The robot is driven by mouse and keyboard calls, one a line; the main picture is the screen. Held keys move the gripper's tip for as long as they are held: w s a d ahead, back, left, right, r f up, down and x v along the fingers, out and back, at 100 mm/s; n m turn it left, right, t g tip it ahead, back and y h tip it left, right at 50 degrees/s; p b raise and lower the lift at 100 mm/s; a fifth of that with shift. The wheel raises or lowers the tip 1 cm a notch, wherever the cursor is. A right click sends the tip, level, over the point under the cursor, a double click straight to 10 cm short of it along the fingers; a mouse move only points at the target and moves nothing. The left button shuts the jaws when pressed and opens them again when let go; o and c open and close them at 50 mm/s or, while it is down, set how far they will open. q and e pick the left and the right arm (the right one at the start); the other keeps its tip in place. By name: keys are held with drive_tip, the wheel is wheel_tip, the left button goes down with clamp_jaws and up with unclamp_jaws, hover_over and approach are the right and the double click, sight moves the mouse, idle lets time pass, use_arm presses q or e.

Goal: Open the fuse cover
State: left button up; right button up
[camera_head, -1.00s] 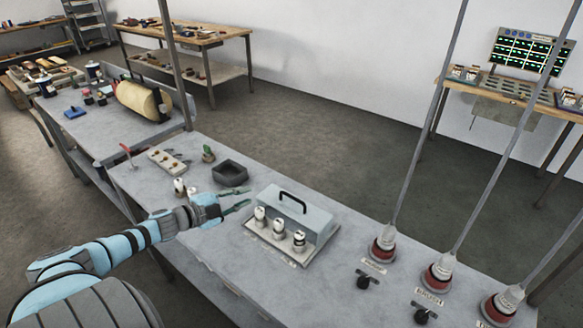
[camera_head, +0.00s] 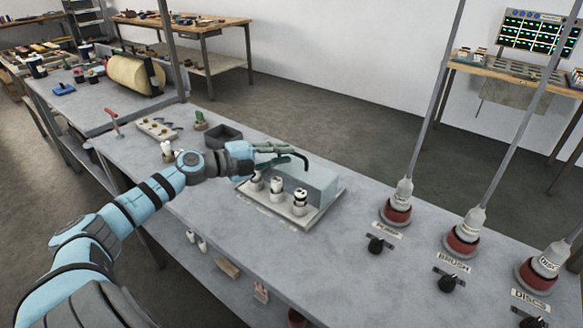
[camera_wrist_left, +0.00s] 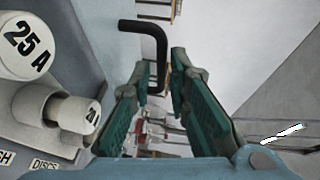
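My left gripper (camera_head: 283,152) is at the handle's left part, over the cover. In the left wrist view, its green fingers (camera_wrist_left: 160,68) are apart, with the black handle (camera_wrist_left: 153,38) reaching between their tips. I cannot tell whether a finger touches the handle. Large fuses (camera_wrist_left: 28,42) show at the left there. My right gripper is out of view.
Three red-based posts (camera_head: 397,211) with labels and black knobs (camera_head: 376,245) stand along the right of the bench. A dark open tray (camera_head: 222,135) and a switch strip (camera_head: 158,129) lie behind my left arm. Bare bench top lies right of the panel.

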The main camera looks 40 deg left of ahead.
use_arm(q)
drive_tip(key=shift+p+x, duration=0.45)
drive_tip(key=shift+x, duration=0.55)
drive_tip(key=shift+w+d, duration=0.2)
drive_tip(key=shift+w, duration=0.4)
clamp_jaws()
